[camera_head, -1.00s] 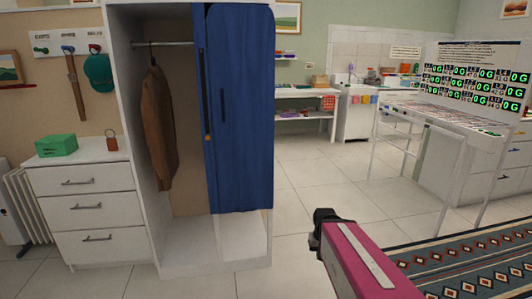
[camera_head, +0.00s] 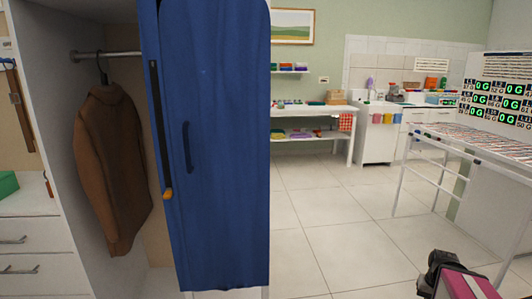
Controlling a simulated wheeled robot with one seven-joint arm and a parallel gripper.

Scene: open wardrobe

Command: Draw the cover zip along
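A tall blue garment cover (camera_head: 222,150) hangs at the right side of the open wardrobe. A dark zip line (camera_head: 157,115) runs down its left part, with an orange pull (camera_head: 168,194) at the line's lower end. A separate dark strip, like a handle, shows on the cover's front to the right of the zip. My gripper (camera_head: 432,285) is at the bottom right, well apart from the cover and lower than the pull. Its fingers are dark and small here, and their opening cannot be made out.
A brown jacket (camera_head: 115,165) hangs from the wardrobe rail (camera_head: 105,55), left of the cover. A white drawer unit (camera_head: 30,245) stands at the left. A white-framed table (camera_head: 470,150) stands at the right. The tiled floor (camera_head: 335,215) between is clear.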

